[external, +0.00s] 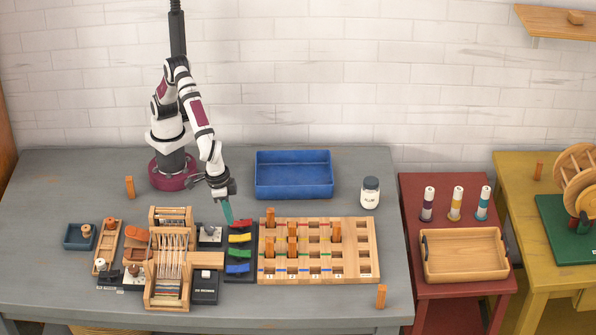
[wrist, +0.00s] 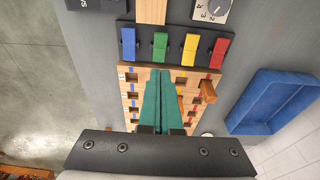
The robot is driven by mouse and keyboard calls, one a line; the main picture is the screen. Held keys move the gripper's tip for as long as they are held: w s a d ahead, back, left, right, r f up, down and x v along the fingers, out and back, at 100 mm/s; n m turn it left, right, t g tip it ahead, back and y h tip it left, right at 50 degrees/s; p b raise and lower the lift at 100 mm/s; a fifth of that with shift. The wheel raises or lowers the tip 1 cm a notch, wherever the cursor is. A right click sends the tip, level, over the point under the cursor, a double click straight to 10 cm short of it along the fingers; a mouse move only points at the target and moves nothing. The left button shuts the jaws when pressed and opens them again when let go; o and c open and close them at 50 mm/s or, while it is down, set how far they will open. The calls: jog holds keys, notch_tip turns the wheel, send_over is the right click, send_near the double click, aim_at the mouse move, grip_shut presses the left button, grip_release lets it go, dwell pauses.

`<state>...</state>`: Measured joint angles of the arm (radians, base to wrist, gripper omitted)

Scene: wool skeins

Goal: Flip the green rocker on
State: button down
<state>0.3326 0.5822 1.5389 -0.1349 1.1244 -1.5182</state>
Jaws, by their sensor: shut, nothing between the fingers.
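The green rocker (external: 238,254) sits on a dark panel (external: 227,276) between a yellow rocker (external: 239,239) and a blue rocker (external: 237,268). In the wrist view the green rocker (wrist: 160,46) is just beyond my fingertips and in full sight. I cannot tell which way it is tilted. My gripper (external: 229,222) has teal fingers pointing down, with their tips by the red rocker (external: 241,224) in the external view. In the wrist view my gripper (wrist: 161,73) is shut and empty, its tips lined up with the green rocker, apart from it.
A wooden peg board (external: 365,265) with several orange blocks stands right of the panel. A small wooden loom (external: 168,280) stands left. A blue tray (external: 293,191) and a jar (external: 370,192) are behind.

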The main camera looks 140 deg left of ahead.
aim_at(231, 251)
notch_tip(231, 251, down, 10)
jog(key=shift+r, duration=0.1)
jog(key=shift+f, duration=0.5)
jog(key=shift+d, duration=0.1)
jog(key=shift+s+d+f, duration=0.2)
jog(key=shift+s+f, duration=0.05)
jog(key=shift+f, duration=0.15)
jog(key=shift+w+a+r, duration=0.35)
jog(key=shift+w+a, duration=0.2)
